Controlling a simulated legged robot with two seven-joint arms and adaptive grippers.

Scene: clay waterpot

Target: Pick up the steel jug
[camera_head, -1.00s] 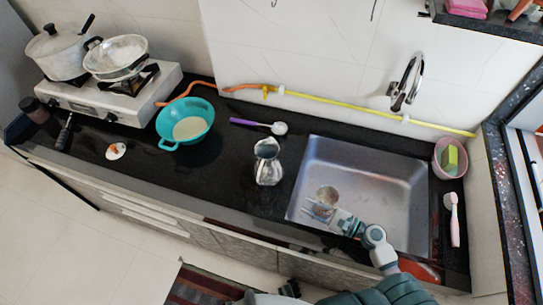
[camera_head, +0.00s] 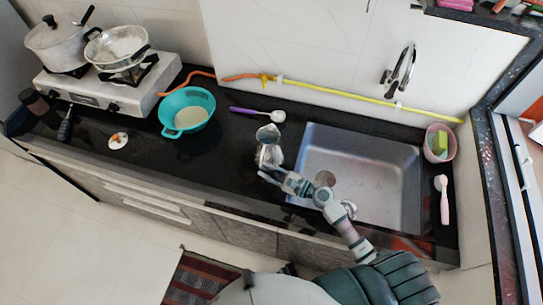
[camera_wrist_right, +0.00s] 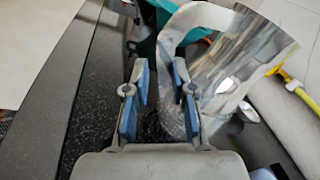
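The steel jug (camera_head: 268,145) stands upright on the black counter, just left of the sink, and shines like polished metal. My right gripper (camera_head: 268,176) is at its near side, low by the base. In the right wrist view the jug (camera_wrist_right: 235,60) fills the upper right, with its handle (camera_wrist_right: 168,45) towards the gripper. My right gripper's blue-padded fingers (camera_wrist_right: 162,88) are apart there. The lower handle lies near and partly behind the right-hand finger; I cannot tell whether they touch. My left gripper is not in view.
A teal colander (camera_head: 187,108) and a purple-handled spoon (camera_head: 255,113) lie to the left and behind. A stove (camera_head: 105,85) with pots stands far left. A tap (camera_head: 399,67) rises behind the sink.

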